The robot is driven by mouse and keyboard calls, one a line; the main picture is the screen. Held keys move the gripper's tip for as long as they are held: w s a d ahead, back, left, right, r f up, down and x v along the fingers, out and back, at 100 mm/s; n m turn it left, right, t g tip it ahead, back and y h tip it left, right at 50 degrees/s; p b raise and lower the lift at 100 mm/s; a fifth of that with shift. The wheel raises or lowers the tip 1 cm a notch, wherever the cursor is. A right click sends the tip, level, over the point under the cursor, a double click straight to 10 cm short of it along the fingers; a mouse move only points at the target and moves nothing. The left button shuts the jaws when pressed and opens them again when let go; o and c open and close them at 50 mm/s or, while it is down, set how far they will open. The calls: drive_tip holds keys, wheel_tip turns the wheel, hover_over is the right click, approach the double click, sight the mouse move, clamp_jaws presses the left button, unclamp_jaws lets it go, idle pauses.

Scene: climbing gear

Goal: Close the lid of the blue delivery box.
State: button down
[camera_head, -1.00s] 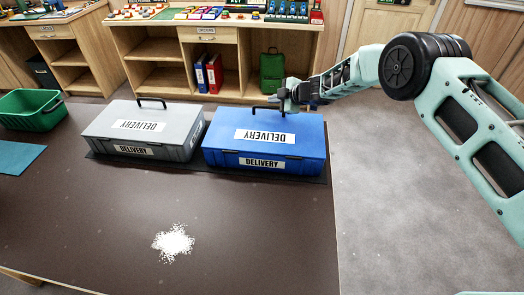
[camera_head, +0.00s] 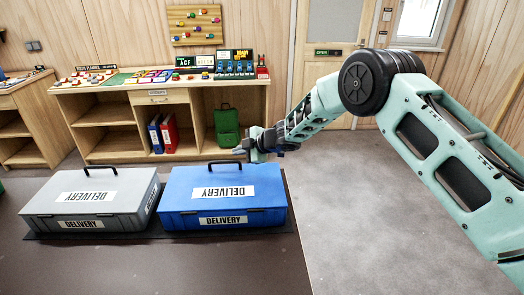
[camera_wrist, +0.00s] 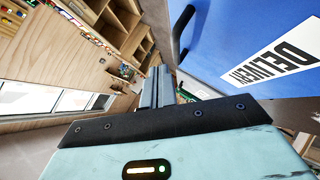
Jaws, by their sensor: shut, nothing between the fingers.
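The blue delivery box (camera_head: 222,217) stands on a dark mat on the table, right of the grey box. Its lid (camera_head: 190,181) lies flat and shut on the box, with a dark handle at the back and a white DELIVERY label. The lid also shows close up in the wrist view (camera_wrist: 225,35). My gripper (camera_head: 241,151) is shut and empty. It is above and behind the back right of the box, apart from the lid in the head view. In the wrist view its fingers (camera_wrist: 157,88) are together, beside the lid.
A grey delivery box (camera_head: 125,184), also shut, stands to the left. The brown table (camera_head: 150,268) is clear in front. Behind is a wooden shelf unit (camera_head: 105,118) with red and blue binders and a green case (camera_head: 228,122). Open floor lies to the right.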

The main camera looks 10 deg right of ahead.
drive_tip(key=s+d+r+m+t+h+b, duration=0.15)
drive_tip(key=s+d+r+m, duration=0.25)
drive_tip(key=s+d+r, duration=0.5)
drive_tip(key=s+d+r+m+g+h, duration=0.1)
drive_tip(key=s+m+g+h, duration=0.1)
drive_tip(key=s, duration=1.2)
drive_tip(key=s+d+r+m+g+h, duration=0.1)
drive_tip(key=s+d+m+g+h, duration=0.1)
drive_tip(key=s, duration=1.2)
drive_tip(key=s+d+r+m+g+h, duration=0.1)
drive_tip(key=s+m+g+h, duration=0.2)
drive_tip(key=s, duration=1.1)
drive_tip(key=shift+s+d+m+g+b, duration=0.45)
drive_tip(key=shift+m+g, duration=0.2)
drive_tip(key=shift+m, duration=0.55)
drive_tip(key=shift+r, duration=0.1)
